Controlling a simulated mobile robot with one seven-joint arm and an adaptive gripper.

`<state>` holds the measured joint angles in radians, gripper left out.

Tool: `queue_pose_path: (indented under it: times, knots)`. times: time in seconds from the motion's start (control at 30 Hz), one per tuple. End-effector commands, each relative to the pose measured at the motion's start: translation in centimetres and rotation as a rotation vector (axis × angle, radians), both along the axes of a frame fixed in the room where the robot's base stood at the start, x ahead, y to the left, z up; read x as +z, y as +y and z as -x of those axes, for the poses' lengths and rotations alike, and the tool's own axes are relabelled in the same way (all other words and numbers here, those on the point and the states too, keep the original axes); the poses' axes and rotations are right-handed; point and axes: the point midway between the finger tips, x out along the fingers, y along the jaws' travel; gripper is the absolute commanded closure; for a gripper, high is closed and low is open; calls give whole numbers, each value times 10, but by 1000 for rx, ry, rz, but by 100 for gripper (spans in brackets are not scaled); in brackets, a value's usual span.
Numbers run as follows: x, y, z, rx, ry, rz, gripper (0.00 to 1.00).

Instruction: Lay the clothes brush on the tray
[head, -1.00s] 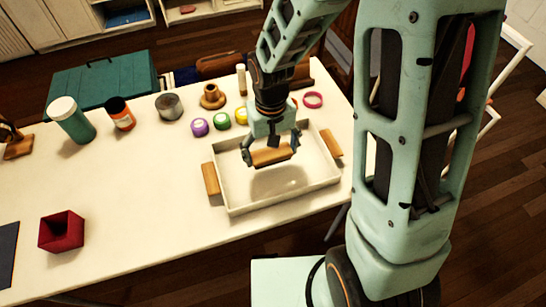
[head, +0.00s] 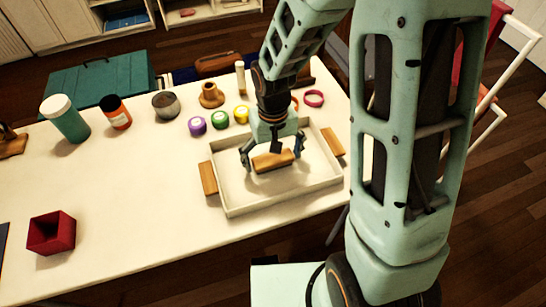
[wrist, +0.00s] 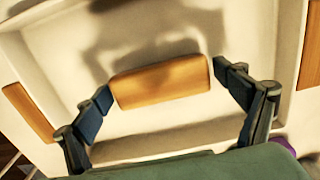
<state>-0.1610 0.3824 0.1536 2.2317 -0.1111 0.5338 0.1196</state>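The clothes brush shows as a wooden block (head: 272,161). It lies on the floor of the shallow white tray (head: 232,208), which has wooden handles at both ends. My gripper (head: 272,156) is low inside the tray, with one finger by each end of the brush. In the wrist view the brush (wrist: 160,84) sits between the two dark fingertips (wrist: 162,84), with narrow gaps at its ends, so the gripper looks open. The brush's underside is hidden.
Purple, green and yellow rolls (head: 220,120) stand close behind the tray, with a pink ring (head: 314,98) at the back right. A teal bottle (head: 65,118), an orange jar (head: 116,112) and a red box (head: 51,233) are to the left. The table's middle left is clear.

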Motion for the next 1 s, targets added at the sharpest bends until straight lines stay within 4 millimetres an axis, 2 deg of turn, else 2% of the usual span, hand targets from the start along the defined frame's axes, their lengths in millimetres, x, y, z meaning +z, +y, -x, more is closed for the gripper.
queue_pose_path:
  times: [0.3,0.43,0.57,0.8,1.0]
  knots:
    - [1,0,0,0,0,0,4]
    - [8,0,-1,0,-1,0,4]
    - [30,0,-1,-1,-4,0,4]
    - [84,0,-1,0,-5,0,4]
    - [114,0,-1,-1,-2,-1,4]
